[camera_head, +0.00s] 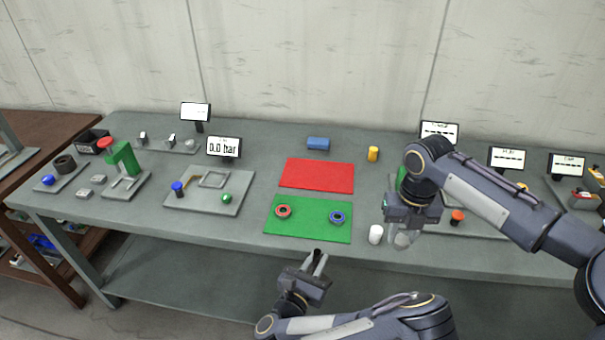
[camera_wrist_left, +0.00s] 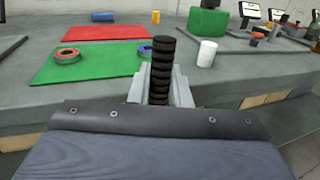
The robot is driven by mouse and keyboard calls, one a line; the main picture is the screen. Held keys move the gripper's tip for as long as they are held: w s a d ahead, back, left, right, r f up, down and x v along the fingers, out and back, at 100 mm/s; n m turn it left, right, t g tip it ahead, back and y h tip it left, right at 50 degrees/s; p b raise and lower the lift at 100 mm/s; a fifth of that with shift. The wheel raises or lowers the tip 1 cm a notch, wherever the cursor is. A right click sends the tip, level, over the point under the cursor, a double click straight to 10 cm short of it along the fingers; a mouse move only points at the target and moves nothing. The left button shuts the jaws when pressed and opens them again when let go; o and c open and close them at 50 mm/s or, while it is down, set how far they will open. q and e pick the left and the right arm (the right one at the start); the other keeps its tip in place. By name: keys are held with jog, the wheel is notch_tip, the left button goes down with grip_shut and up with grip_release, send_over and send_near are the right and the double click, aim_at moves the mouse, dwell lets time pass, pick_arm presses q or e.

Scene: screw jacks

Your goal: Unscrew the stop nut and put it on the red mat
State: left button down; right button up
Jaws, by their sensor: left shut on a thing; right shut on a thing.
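The red mat (camera_head: 317,175) lies bare at mid-table, behind the green mat (camera_head: 307,232). On the green mat lie a red ring (camera_head: 283,211) at left and a blue ring (camera_head: 337,217) at right; I cannot tell whether either is the stop nut. My left gripper (camera_head: 315,266) is in front of the table edge, shut on a dark ribbed rod (camera_wrist_left: 161,70). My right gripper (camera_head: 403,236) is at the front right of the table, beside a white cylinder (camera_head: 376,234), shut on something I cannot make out. A green block (camera_wrist_left: 207,23) is partly hidden behind my right arm in the head view.
A plate with a green knob (camera_head: 226,198) and a green frame (camera_head: 124,157) are at left. An orange-red knob (camera_head: 457,216) is right of my right gripper.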

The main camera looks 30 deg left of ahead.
jog(key=a+n, duration=0.1)
jog(key=n, duration=0.3)
jog(key=a+r+n, duration=0.1)
jog(key=shift+s+a+n, duration=0.3)
jog(key=shift+a+n, duration=0.05)
jog(key=shift+n, duration=0.05)
